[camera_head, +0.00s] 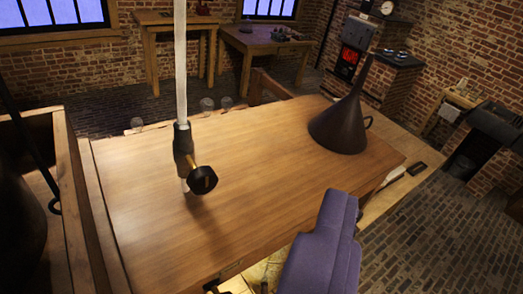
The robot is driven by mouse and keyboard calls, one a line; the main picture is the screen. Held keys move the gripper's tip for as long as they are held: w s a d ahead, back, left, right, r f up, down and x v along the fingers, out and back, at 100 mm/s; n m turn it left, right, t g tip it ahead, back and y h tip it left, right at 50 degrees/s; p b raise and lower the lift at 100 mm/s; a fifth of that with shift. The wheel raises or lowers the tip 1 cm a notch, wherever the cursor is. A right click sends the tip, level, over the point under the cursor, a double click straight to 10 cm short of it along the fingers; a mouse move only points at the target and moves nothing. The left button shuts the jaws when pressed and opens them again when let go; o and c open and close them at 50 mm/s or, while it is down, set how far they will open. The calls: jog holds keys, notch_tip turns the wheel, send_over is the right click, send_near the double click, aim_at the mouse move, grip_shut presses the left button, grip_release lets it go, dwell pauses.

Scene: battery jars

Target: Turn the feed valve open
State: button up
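The feed valve (184,158) is a grey metal body on a pale vertical pipe (181,75). The pipe comes down from the top of the view over the left part of the wooden table. A black faceted knob (203,180) on a short brass stem sticks out of the valve toward the lower right. A short pale outlet shows below the valve, above the tabletop. A purple blocky shape (325,245), which looks like part of my gripper, rises from the bottom edge, right of the knob and apart from it. I cannot make out fingertips.
A dark funnel (340,128) stands wide end down on the table (265,190). Glass jars (207,104) show past the far edge. A wooden crate (72,200) holding something dark stands at the left. The tabletop between valve and funnel is clear.

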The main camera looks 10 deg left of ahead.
jog(key=w+a+f+n+y+p, duration=0.1)
jog(key=w+f+n+y+p, duration=0.2)
jog(key=w+p, duration=0.4)
jog(key=w+a+f+n+y+p, duration=0.2)
jog(key=w+f+n+y+p, duration=0.15)
jog(key=w+p, duration=0.4)
jog(key=n+g+y+p, duration=0.4)
jog(key=g+y+p, duration=0.1)
jog(key=y+p, duration=0.5)
send_near(206, 189)
jog(key=shift+w+a+r+h+p, duration=0.6)
jog(key=shift+w+a+r, duration=0.25)
jog(key=shift+w+a, duration=0.3)
jog(key=shift+s+a+f+g, duration=0.15)
jog(key=shift+a+f+g, duration=0.05)
jog(key=shift+a+g, duration=0.1)
jog(key=p+x, duration=0.1)
jog(key=x, duration=0.6)
jog(key=shift+a+p, duration=0.15)
jog(key=shift+p, duration=0.2)
jog(key=c, duration=1)
jog(key=shift+f, duration=0.1)
jog(key=shift+c, duration=0.2)
